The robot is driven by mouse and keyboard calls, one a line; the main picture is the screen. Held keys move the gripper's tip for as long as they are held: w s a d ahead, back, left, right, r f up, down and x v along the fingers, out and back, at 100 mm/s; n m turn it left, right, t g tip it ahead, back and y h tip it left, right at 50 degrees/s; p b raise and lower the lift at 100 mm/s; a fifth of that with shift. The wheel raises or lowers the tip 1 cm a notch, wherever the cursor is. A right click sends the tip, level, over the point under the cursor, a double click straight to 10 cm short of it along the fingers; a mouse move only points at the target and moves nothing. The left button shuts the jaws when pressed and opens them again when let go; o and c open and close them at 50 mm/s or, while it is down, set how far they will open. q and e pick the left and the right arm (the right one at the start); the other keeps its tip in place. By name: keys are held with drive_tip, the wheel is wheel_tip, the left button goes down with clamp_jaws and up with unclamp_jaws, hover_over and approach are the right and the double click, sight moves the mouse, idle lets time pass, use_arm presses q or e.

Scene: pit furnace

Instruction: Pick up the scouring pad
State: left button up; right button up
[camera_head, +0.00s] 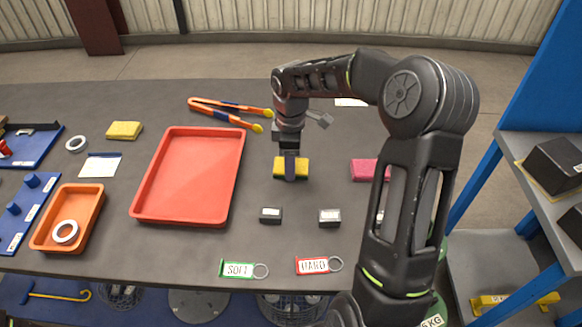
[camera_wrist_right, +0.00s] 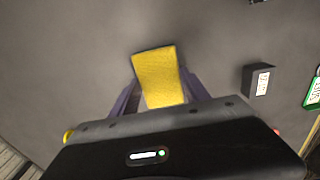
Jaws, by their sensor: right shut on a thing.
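A yellow pad (camera_head: 303,166) with a darker lower side, which looks like the scouring pad, is at the middle of the grey table, right of the red tray. My right gripper (camera_head: 290,168) points down over it and is shut on it. In the right wrist view the yellow pad (camera_wrist_right: 158,76) sits between the two purple fingers (camera_wrist_right: 160,92). I cannot tell whether it touches the table. Another yellow pad (camera_head: 124,130) lies at the back left, and a pink pad (camera_head: 366,170) lies to the right, partly hidden by my arm. My left gripper is not in view.
A red tray (camera_head: 146,208) stands left of the gripper, with orange-handled tongs (camera_head: 225,112) behind it. Two dark blocks (camera_head: 270,215) (camera_head: 329,217) and the SOFT (camera_head: 238,269) and HARD (camera_head: 313,265) tags lie in front. An orange bin (camera_head: 93,222) holds a white ring.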

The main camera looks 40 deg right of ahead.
drive_tip(key=c, duration=0.5)
drive_tip(key=shift+r, duration=0.15)
wheel_tip(320, 180, up, 10)
drive_tip(key=shift+f+b, duration=0.1)
drive_tip(key=shift+b, duration=0.2)
idle(0.4)
